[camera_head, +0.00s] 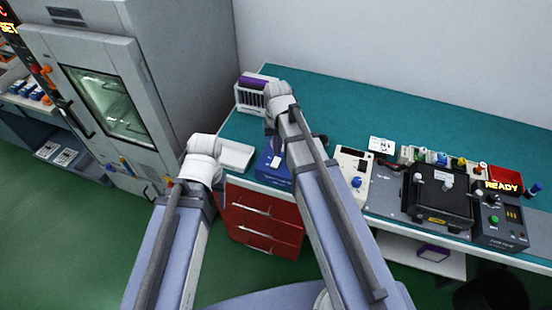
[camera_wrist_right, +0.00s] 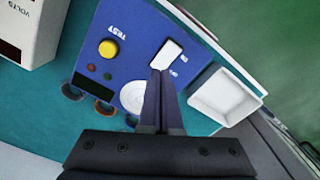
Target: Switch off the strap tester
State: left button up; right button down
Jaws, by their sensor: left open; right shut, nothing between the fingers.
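The strap tester is a blue box (camera_head: 273,172) on the green bench, partly covered by my right arm in the head view. In the right wrist view the blue box (camera_wrist_right: 138,62) shows a yellow TEST button (camera_wrist_right: 108,49), a round white pad and a white rocker switch (camera_wrist_right: 168,52) with small labels beside it. My right gripper (camera_wrist_right: 160,74) is shut and empty, its tips at the near end of the switch; I cannot tell whether they touch it. Which way the switch is tipped is unclear. My left arm shows in the head view, but its gripper does not.
A white tray (camera_wrist_right: 229,96) lies right beside the tester in the wrist view. A cream meter box (camera_head: 353,168) stands on its other side. Further right are a black fixture (camera_head: 437,196) and a READY display (camera_head: 502,186). Red drawers (camera_head: 262,219) are below the bench.

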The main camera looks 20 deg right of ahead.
aim_at(277, 160)
notch_tip(277, 160, up, 4)
jog(key=p, duration=0.3)
jog(key=shift+r+p, duration=0.15)
jog(key=shift+p, duration=0.2)
jog(key=s+a+f+n+b, duration=0.2)
jog(key=s+a, duration=0.3)
jog(key=s, duration=0.2)
jog(key=s+a+f+n+h+b, duration=0.1)
jog(key=s+a+f+n+b, duration=0.1)
jog(key=s+a, duration=0.3)
jog(key=shift+s+a+n, duration=0.25)
jog(key=shift+s+n, duration=0.05)
jog(key=shift+s, duration=0.85)
